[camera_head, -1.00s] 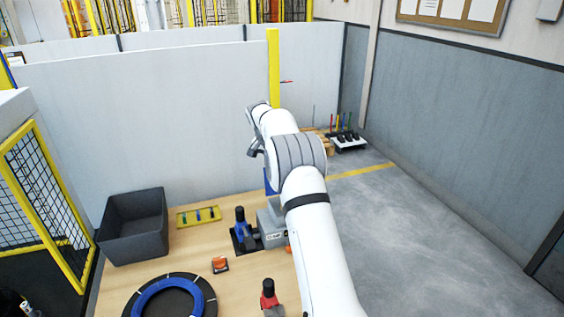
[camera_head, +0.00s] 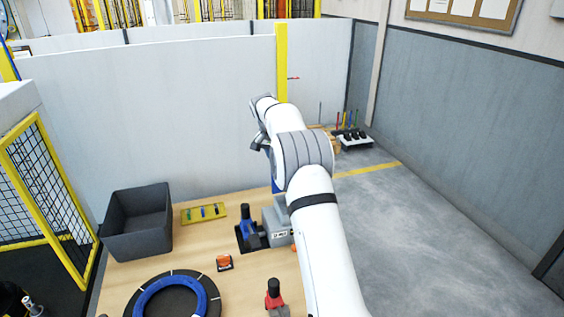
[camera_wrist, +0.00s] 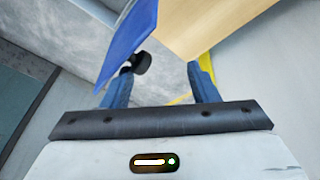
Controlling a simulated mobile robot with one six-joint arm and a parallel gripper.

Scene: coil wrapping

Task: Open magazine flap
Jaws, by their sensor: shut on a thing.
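In the wrist view, a flat blue panel (camera_wrist: 127,42), probably the magazine flap, stands tilted at the upper left. A round black knob (camera_wrist: 141,62) shows at its lower end. My gripper's two blue fingers (camera_wrist: 160,85) reach up on either side of the knob, which is nearer the left finger. My gripper is shut on the knob, though the exact contact is not clear. In the head view my arm hides the gripper and most of the magazine. A narrow blue strip (camera_head: 275,186) shows beside my arm.
A wooden table holds a dark grey bin (camera_head: 137,222), a yellow tray (camera_head: 204,213), a blue ring (camera_head: 170,298), an orange item (camera_head: 224,262) and blue and red-topped tools. A grey-white partition (camera_head: 150,120) stands behind.

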